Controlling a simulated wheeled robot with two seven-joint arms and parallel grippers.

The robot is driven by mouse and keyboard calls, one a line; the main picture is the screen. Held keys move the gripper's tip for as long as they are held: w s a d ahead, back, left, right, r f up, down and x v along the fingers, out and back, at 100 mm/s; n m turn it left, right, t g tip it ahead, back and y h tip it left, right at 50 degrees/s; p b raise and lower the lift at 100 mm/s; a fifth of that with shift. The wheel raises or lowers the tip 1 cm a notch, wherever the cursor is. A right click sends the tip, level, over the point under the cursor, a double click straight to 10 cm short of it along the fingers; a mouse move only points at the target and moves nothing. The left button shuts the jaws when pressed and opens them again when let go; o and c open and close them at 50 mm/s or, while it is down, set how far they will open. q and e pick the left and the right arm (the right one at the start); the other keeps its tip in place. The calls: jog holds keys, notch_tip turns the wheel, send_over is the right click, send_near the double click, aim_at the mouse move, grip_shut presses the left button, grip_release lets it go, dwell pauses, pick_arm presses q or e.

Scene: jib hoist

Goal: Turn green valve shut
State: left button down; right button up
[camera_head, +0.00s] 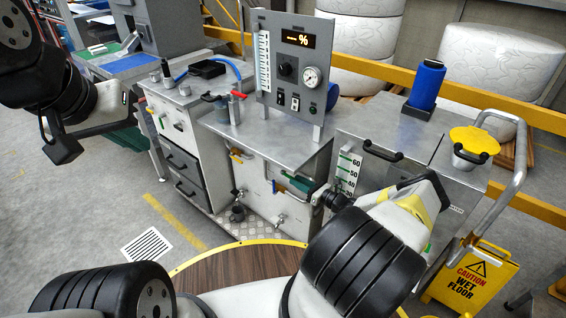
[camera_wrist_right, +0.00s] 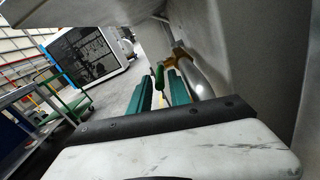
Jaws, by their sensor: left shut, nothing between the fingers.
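The green valve's handle (camera_wrist_right: 160,77) shows in the right wrist view as a narrow green grip beyond and between the tips of my right gripper's teal fingers (camera_wrist_right: 160,88). The fingers are apart, one on each side of the handle's line; I cannot tell whether they touch it. The valve body is mostly hidden. My left gripper (camera_head: 129,104) is away at the left, shut and empty, its fingers hardly visible.
A yellow-handled valve (camera_head: 237,157) sits left on the same cabinet front, with pipe fittings below. A gauge panel (camera_head: 290,65) stands on top. A cabinet with a black handle (camera_head: 383,151) and a wet-floor sign (camera_head: 470,278) are at the right. Bare floor lies at the left.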

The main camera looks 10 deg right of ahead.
jog(key=shift+x, duration=1.45)
jog(key=shift+c, duration=0.4)
grip_shut()
jog(key=shift+d, duration=0.1)
